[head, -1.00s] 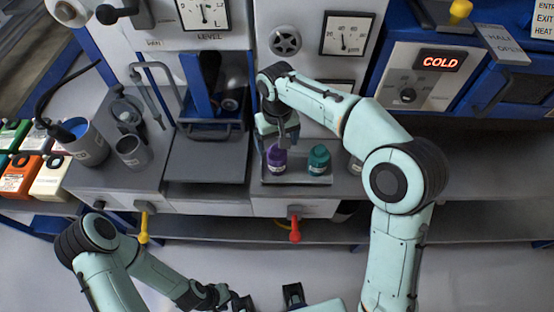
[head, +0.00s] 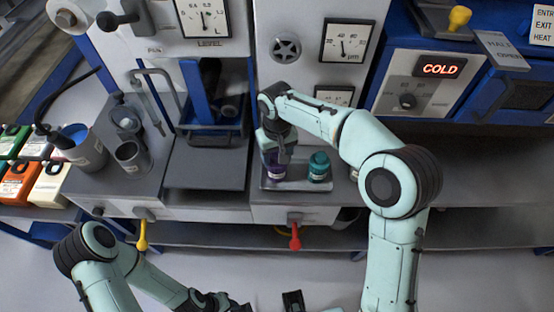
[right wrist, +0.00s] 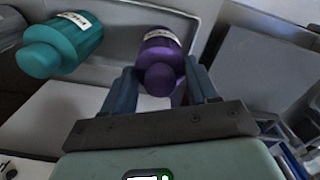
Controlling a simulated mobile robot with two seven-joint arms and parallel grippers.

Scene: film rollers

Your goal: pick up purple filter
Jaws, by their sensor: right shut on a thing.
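The purple filter (head: 273,169) is a small bottle-shaped piece with a white label, on the small tray (head: 312,186) at the machine's front. It also shows in the right wrist view (right wrist: 161,52), between the fingers. My right gripper (head: 280,157) reaches down from above and is shut on the purple filter, hiding its upper part. In the right wrist view the fingers (right wrist: 161,85) stand on both sides of it.
A teal filter (head: 319,167) stands close to the right of the purple one. A grey platform (head: 208,168) lies to the left, with grey cups (head: 133,156) beyond. A red valve handle (head: 295,238) hangs below the tray. A wall with gauges (head: 343,42) rises behind.

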